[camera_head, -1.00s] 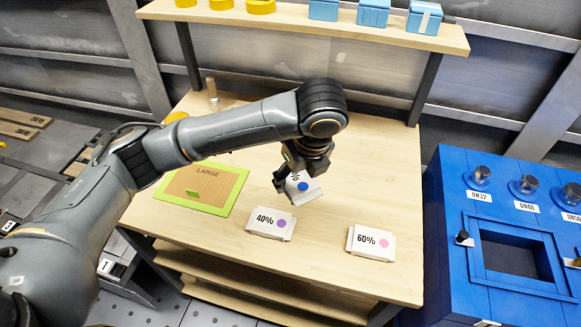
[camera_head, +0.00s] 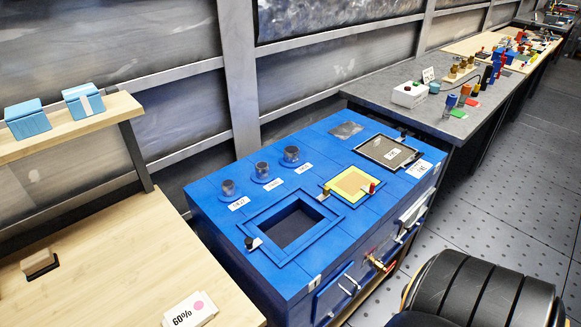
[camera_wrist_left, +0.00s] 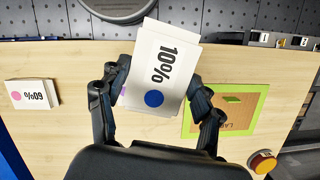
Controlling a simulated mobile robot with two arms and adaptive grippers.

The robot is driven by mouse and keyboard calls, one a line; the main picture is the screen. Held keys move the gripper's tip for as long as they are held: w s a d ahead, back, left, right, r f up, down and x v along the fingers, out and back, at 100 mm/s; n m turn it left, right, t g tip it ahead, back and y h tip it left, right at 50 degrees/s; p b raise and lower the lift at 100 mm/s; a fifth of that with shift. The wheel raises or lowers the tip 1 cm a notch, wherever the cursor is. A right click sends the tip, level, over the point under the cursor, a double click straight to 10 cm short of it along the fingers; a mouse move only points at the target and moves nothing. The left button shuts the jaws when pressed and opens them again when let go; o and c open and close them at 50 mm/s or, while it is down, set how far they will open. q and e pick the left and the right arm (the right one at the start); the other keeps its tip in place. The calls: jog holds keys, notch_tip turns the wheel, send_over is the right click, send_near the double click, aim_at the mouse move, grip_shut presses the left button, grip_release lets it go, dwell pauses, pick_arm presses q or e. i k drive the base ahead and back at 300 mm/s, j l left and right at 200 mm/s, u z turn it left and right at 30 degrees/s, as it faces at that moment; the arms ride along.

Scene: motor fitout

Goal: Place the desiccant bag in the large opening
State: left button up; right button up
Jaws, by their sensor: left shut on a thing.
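The desiccant bag (camera_wrist_left: 160,72) is a white packet marked 10% with a blue dot. In the left wrist view my left gripper (camera_wrist_left: 158,100) is shut on it, with a finger on each side, above the wooden table. The large square opening (camera_head: 292,226) is in the top of the blue cabinet (camera_head: 218,258) in the head view. It is dark and uncovered, with a raised blue rim. My left gripper is outside the head view. My right gripper is in neither current view.
A 60% packet (camera_head: 190,311) lies on the wooden table (camera_head: 95,265), left of the cabinet. A yellow panel (camera_head: 353,184) and a grey panel (camera_head: 385,152) lie farther right. A green-framed board (camera_wrist_left: 232,108) is on the table.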

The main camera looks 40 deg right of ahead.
aim_at(292, 234)
jog(key=l+z, duration=0.1)
jog(key=z, duration=0.7)
jog(key=l+z, duration=0.1)
jog(key=z, duration=0.35)
jog(key=i, duration=0.05)
